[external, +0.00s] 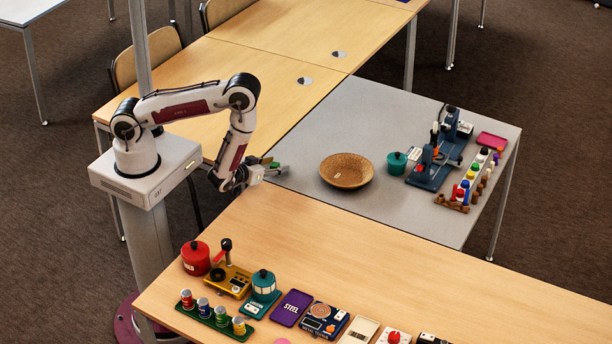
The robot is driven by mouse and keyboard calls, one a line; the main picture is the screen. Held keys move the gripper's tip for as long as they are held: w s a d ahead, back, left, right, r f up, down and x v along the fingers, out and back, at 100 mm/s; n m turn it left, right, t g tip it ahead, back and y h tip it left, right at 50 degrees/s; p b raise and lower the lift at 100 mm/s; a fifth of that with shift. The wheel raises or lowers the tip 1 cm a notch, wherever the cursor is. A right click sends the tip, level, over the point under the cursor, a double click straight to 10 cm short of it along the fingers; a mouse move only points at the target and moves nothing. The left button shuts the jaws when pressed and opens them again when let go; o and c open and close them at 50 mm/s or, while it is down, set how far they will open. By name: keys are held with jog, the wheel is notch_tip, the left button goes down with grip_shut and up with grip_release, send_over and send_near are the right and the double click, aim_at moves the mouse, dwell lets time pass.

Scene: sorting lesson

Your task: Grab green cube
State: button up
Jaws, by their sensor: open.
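My gripper (277,169) is at the end of the arm, over the left part of the grey table, pointing right. Its fingers are apart. A small green patch, perhaps the green cube (275,164), shows at the fingers. It is too small to tell its shape, or whether it lies between the fingers or behind them. No other clear green cube shows on the tables. The woven bowl (346,172) stands to the right of my gripper and looks empty.
A teal pot (396,163), a blue apparatus (433,160) and a rack of coloured pieces (474,183) stand right of the bowl. The front wooden table (330,250) holds a red pot (195,258), cans and devices along its near edge. Its far part is clear.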

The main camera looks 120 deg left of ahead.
aim_at(275, 164)
jog(key=c, duration=1.1)
jog(key=shift+r, duration=0.2)
jog(key=shift+r, duration=4.8)
